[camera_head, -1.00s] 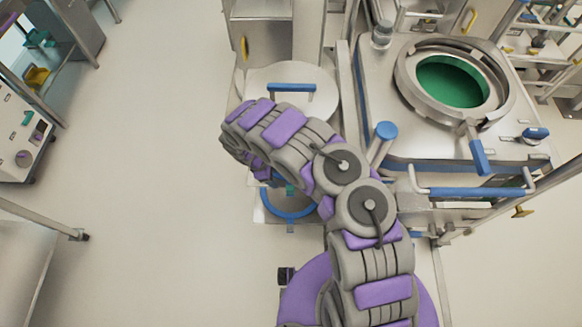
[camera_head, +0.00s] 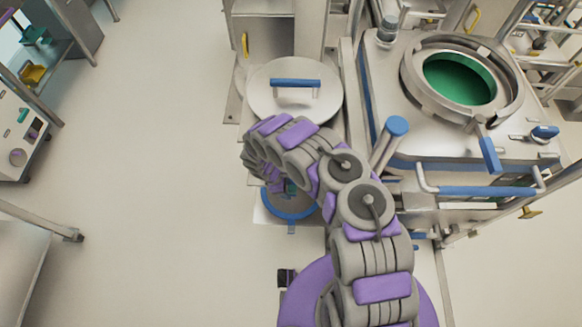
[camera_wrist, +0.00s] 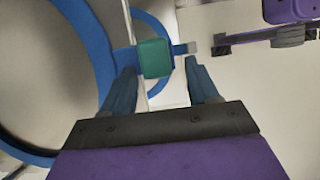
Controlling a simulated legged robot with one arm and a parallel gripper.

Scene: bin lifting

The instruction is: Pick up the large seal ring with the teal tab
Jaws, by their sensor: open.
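The large seal ring is a blue ring (camera_head: 289,215) lying on a pale low surface below the round lid in the head view, partly hidden by my arm. In the wrist view the blue ring (camera_wrist: 97,57) fills the left side, and its teal tab (camera_wrist: 155,58) sticks out to the right. My gripper (camera_wrist: 163,73) is open, with its two dark fingers pointing at the tab. The tab appears between and just ahead of the fingertips; I cannot tell if they touch it. The fingers are hidden behind my arm in the head view.
A round metal lid (camera_head: 262,102) with a blue handle lies just behind my arm. A steel vessel (camera_head: 413,89) with a green interior and blue handles stands at the right. A bench (camera_head: 22,262) is at the lower left. The floor (camera_head: 160,170) on the left is clear.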

